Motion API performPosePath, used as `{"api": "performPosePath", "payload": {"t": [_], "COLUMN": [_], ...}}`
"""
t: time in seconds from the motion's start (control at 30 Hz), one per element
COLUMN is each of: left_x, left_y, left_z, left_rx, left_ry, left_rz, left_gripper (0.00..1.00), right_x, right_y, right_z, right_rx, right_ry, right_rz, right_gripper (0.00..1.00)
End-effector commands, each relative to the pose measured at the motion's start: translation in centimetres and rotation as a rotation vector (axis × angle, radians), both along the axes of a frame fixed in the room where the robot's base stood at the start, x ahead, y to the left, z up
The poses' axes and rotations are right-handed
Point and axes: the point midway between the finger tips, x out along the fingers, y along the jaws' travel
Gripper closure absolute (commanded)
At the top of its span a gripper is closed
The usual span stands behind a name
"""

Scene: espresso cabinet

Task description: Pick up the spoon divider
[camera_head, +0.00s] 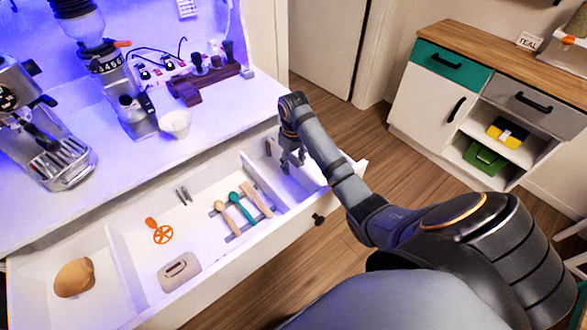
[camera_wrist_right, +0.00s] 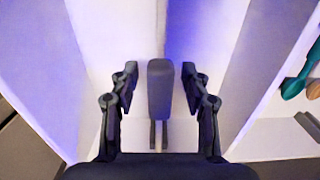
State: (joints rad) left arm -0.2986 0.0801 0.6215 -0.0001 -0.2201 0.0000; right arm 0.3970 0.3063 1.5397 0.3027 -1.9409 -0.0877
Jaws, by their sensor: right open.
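A grey upright bar-shaped piece, which looks like the spoon divider (camera_wrist_right: 160,88), stands in the right compartment of the open drawer. In the wrist view it lies between the two fingers of my right gripper (camera_wrist_right: 160,85), with a gap on each side. A narrow slotted grey part shows below it. In the head view my right gripper (camera_head: 291,164) points down into that compartment, and a grey piece (camera_head: 268,147) shows just left of it. The fingers are open and hold nothing. My left gripper is out of view.
The white drawer's middle compartment holds a teal spoon (camera_head: 241,206), wooden utensils (camera_head: 257,199), an orange tool (camera_head: 160,232) and a grey block (camera_head: 179,271). A brown rounded item (camera_head: 74,278) lies in the left compartment. Compartment walls flank my gripper. Espresso machines stand on the counter behind.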

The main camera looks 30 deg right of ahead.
Motion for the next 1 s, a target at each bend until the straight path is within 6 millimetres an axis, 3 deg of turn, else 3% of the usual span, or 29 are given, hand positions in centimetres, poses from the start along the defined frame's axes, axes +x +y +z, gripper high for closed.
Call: {"api": "performPosePath", "payload": {"t": [0.2, 0.53, 1.0], "left_x": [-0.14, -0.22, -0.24], "left_y": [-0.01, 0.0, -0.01], "left_z": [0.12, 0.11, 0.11], "left_rx": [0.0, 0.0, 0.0], "left_ry": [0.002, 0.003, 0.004], "left_rz": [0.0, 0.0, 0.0], "left_gripper": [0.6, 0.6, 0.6], "right_x": [0.04, 0.04, 0.06], "right_y": [-0.01, -0.02, -0.03], "right_z": [-0.04, -0.02, 0.02], "right_rx": [-0.001, -0.001, -0.001], "right_ry": [-0.002, -0.002, -0.003], "right_rz": [0.001, 0.001, 0.001], "right_gripper": [0.54, 0.99, 1.0]}}
